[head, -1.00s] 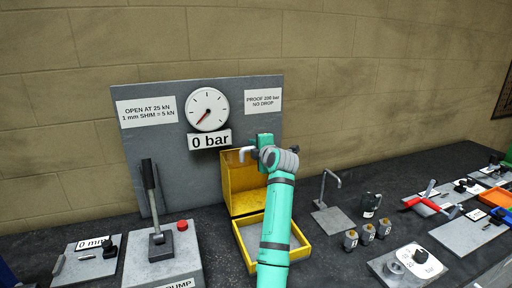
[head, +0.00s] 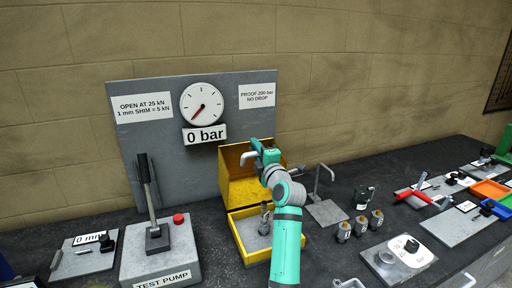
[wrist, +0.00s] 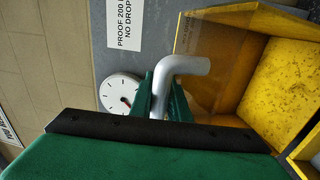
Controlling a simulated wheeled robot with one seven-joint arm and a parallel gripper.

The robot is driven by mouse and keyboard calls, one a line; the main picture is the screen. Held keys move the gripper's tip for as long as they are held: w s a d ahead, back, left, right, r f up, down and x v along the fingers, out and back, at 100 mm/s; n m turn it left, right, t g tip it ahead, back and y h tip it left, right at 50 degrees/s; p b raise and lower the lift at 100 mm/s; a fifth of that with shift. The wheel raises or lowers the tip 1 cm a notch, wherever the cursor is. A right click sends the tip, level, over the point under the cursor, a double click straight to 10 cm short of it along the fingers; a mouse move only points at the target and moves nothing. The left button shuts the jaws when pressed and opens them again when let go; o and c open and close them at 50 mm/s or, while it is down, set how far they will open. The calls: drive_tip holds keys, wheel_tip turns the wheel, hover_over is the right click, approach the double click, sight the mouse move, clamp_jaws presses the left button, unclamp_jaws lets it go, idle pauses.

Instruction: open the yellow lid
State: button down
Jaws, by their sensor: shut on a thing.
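The yellow lid (head: 232,182) stands upright behind a shallow yellow tray (head: 247,261) in the head view, its hollow inside facing forward. In the wrist view the lid (wrist: 284,95) fills the right side, with a see-through brownish face at its left. My gripper (head: 262,154) is at the lid's upper edge, shut on a grey bent bar handle (head: 246,154). In the wrist view the handle (wrist: 184,65) rises from between the green fingers and bends right toward the lid. Its far join is hard to make out. A small metal fitting (head: 265,218) stands in the tray.
A grey panel with a gauge (head: 201,103) reading 0 bar stands behind. The test pump (head: 160,252) with its upright lever (head: 147,190) is left of the tray. A hooked stand (head: 325,212) and several small brass pieces (head: 343,232) are to the right.

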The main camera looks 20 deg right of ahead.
drive_tip(key=c, duration=2)
unclamp_jaws()
drive_tip(key=shift+w+a+f, duration=0.1)
drive_tip(key=shift+w+a, duration=0.1)
drive_tip(key=shift+a, duration=0.5)
drive_tip(key=shift+s+d, duration=0.1)
drive_tip(key=shift+d, duration=0.25)
drive_tip(key=shift+r, duration=0.4)
wheel_tip(320, 180, up, 2)
drive_tip(key=shift+r, duration=0.25)
drive_tip(key=s+r, duration=0.2)
drive_tip(key=s+a+r, duration=0.1)
drive_tip(key=s+r, duration=0.1)
drive_tip(key=r, duration=0.1)
drive_tip(key=shift+s+a+r, duration=0.1)
drive_tip(key=shift+s+r, duration=0.05)
drive_tip(key=shift+s, duration=0.05)
drive_tip(key=s+a+r, duration=0.1)
drive_tip(key=s, duration=0.2)
drive_tip(key=s+r, duration=0.2)
drive_tip(key=s, duration=0.1)
drive_tip(key=s+a+r, duration=0.1)
drive_tip(key=s, duration=0.2)
drive_tip(key=shift+a+r, duration=0.25)
drive_tip(key=shift+a, duration=0.1)
